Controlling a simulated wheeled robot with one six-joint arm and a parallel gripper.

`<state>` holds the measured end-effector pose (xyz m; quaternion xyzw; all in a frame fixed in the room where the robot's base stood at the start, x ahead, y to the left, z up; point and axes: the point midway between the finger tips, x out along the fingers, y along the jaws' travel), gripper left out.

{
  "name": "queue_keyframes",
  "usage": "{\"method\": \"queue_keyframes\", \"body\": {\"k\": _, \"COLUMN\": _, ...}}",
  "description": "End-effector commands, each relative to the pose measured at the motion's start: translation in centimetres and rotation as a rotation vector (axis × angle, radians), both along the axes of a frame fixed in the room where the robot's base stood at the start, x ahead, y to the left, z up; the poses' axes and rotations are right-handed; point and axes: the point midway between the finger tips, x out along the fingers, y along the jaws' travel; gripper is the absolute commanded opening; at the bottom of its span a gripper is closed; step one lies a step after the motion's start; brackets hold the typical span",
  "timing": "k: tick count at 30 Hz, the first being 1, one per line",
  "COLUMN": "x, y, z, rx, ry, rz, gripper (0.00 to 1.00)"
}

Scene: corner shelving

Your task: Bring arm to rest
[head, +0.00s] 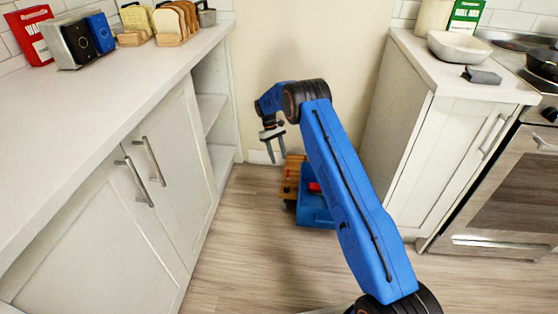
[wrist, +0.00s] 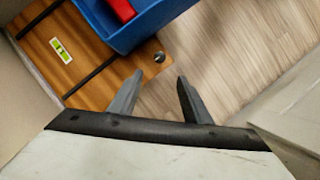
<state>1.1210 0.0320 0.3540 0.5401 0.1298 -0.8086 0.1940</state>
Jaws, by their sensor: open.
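My blue arm reaches forward across the middle of the head view and bends down at its far end. My gripper (head: 276,157) hangs there, pointing down, in the gap between the two counters. In the wrist view my gripper (wrist: 158,75) shows two grey fingers spread apart, with nothing between them but wood floor. It is open and empty.
The left counter (head: 95,95) has open shelves (head: 212,105) at its end. The right counter (head: 445,70) holds a white bowl (head: 459,47) beside the stove (head: 520,180). Wood floor (head: 240,260) is clear between the left cabinets and my arm.

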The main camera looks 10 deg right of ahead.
Motion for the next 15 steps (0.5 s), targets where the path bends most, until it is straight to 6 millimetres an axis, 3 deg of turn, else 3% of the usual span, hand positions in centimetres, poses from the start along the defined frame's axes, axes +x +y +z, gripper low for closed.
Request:
{"method": "queue_keyframes", "body": {"k": 11, "x": 0.0, "y": 0.0, "z": 0.0, "rx": 0.000, "ry": -0.001, "rz": 0.000, "gripper": 0.44}}
{"method": "queue_keyframes", "body": {"k": 15, "x": -0.1, "y": -0.1, "z": 1.1, "rx": 0.002, "ry": -0.009, "rz": -0.004, "gripper": 0.44}}
